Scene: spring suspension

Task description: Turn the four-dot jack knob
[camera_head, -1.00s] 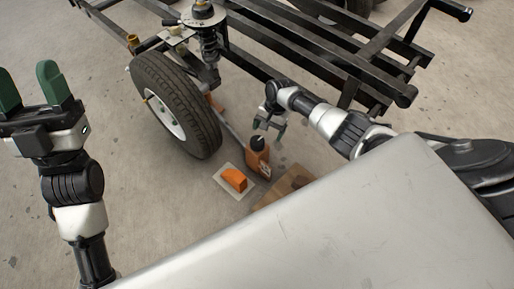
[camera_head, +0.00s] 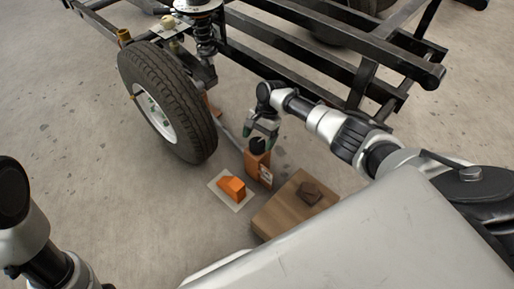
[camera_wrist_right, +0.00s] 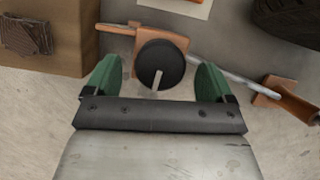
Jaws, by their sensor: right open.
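The black round jack knob (camera_head: 258,145) sits on top of the orange jack (camera_head: 259,170), beside the wheel. A small white label shows on the jack; its dots are too small to count. My right gripper (camera_head: 263,127) is at the knob from above, green fingers apart. In the right wrist view the knob (camera_wrist_right: 160,64) lies between the two open fingers, with a gap on each side, and a pale mark shows on it. The orange jack body (camera_wrist_right: 176,40) shows behind it. Of my left arm only links show at the lower left; its gripper is out of view.
An orange wedge (camera_head: 231,189) lies on a white sheet (camera_head: 217,186) left of the jack. A wooden block (camera_head: 278,216) bearing a dark brown piece (camera_head: 309,193) stands to the right. The tire (camera_head: 170,95) and black frame (camera_head: 330,65) are close. A rod (camera_wrist_right: 222,70) runs beside the knob.

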